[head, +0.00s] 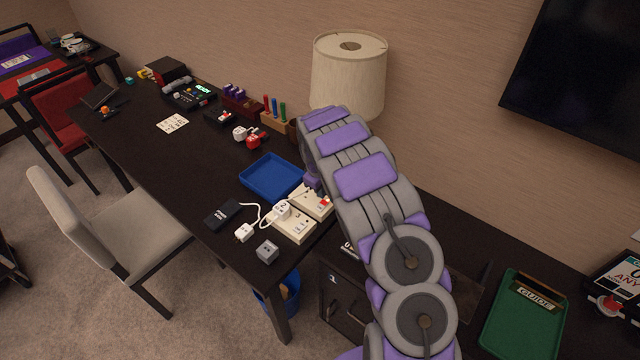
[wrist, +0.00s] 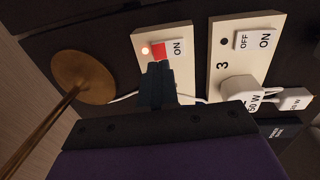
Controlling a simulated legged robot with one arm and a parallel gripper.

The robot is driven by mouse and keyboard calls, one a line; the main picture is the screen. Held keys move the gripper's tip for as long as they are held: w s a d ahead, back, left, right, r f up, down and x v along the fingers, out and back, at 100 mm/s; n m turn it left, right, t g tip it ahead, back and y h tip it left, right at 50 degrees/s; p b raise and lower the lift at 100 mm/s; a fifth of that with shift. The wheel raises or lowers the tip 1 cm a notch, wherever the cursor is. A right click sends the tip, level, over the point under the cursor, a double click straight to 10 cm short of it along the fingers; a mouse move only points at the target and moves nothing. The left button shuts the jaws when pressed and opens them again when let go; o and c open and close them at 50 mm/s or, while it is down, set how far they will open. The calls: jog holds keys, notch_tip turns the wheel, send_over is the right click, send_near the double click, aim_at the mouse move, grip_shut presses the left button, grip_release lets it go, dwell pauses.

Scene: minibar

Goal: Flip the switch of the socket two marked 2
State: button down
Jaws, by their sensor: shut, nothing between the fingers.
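A cream socket (wrist: 140,33) with a red-and-white rocker switch (wrist: 173,49) stands at the upper middle of the wrist view. "ON" is readable on the switch, and a small light beside it glows. Its number is hidden. My gripper (wrist: 158,68) is shut and empty, its tips right at the near edge of this switch; I cannot tell whether they touch. In the head view, my gripper (head: 314,184) is over this socket (head: 312,207), partly hiding it. To the right is the socket marked 3 (wrist: 222,65), with a white plug (wrist: 239,90) in it and a white switch (wrist: 255,40).
A blue tray (head: 270,177) lies behind the sockets on the dark desk. A white adapter (head: 244,232) with a cable, a grey cube (head: 267,251) and a black box (head: 222,215) are nearby. The lamp (head: 348,75) stands close to my arm.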

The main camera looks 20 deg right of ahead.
aim_at(322, 203)
jog(key=f, duration=0.1)
jog(key=f+b, duration=0.1)
jog(key=f, duration=0.1)
jog(key=shift+w+d+f, duration=0.1)
jog(key=shift+d+f, duration=0.1)
jog(key=shift+f, duration=0.1)
jog(key=shift+w+p, duration=0.1)
jog(key=shift+p, duration=0.6)
jog(key=shift+f, duration=0.15)
jog(key=shift+a, duration=0.15)
jog(key=shift+s+a+y, duration=0.25)
jog(key=shift+s+y, duration=0.05)
jog(key=shift+s, duration=0.1)
jog(key=shift+a+p, duration=0.35)
jog(key=shift+a, duration=0.05)
jog(key=shift+r, duration=0.2)
